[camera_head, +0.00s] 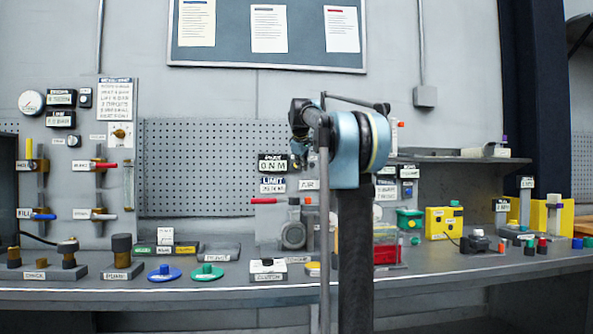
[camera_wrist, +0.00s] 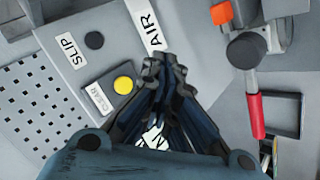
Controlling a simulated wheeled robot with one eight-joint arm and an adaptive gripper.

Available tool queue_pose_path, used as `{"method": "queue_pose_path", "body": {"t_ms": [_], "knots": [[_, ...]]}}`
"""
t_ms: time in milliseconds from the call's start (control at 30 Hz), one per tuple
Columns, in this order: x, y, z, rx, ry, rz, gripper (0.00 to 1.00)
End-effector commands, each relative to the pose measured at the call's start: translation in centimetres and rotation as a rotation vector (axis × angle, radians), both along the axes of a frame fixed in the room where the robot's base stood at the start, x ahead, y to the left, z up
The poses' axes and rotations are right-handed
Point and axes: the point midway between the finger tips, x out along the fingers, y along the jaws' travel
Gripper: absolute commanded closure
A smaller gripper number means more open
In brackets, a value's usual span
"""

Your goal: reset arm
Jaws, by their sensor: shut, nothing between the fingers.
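My gripper (camera_wrist: 165,70) is in the wrist view, with its dark fingers together and nothing between them. It hangs over a grey box (camera_wrist: 82,42) with SLIP and AIR labels, a black button (camera_wrist: 94,40) and a yellow button (camera_wrist: 123,85). I cannot tell whether the fingertips touch the box. A red lever handle (camera_wrist: 256,115) with a dark round hub (camera_wrist: 247,50) is to the right of the fingers. In the head view my arm stands upright in the middle and hides part of the bench; the fingers cannot be made out there.
The grey bench (camera_head: 450,262) carries several small parts. A blue disc (camera_head: 164,274) and a green disc (camera_head: 207,272) lie near its front edge. A red open-topped box (camera_head: 388,253) and a yellow box (camera_head: 443,222) stand right of my arm. A pegboard (camera_head: 200,165) is behind.

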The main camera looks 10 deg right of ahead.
Motion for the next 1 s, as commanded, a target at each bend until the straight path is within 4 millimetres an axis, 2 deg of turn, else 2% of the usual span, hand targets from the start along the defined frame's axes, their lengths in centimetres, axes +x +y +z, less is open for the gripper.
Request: {"method": "queue_pose_path", "body": {"t_ms": [333, 467, 567, 667, 1000], "knots": [[-0.1, 0.0, 0.0, 0.001, 0.001, -0.001, 1.0], [-1.4, -0.1, -0.9, 0.017, 0.011, -0.016, 1.0], [-3.8, -0.3, -2.6, 0.05, 0.033, -0.049, 1.0], [-7.2, -0.4, -5.0, 0.092, 0.062, -0.093, 1.0], [-19.4, -0.8, -14.8, 0.236, 0.167, -0.254, 1.0]]}}
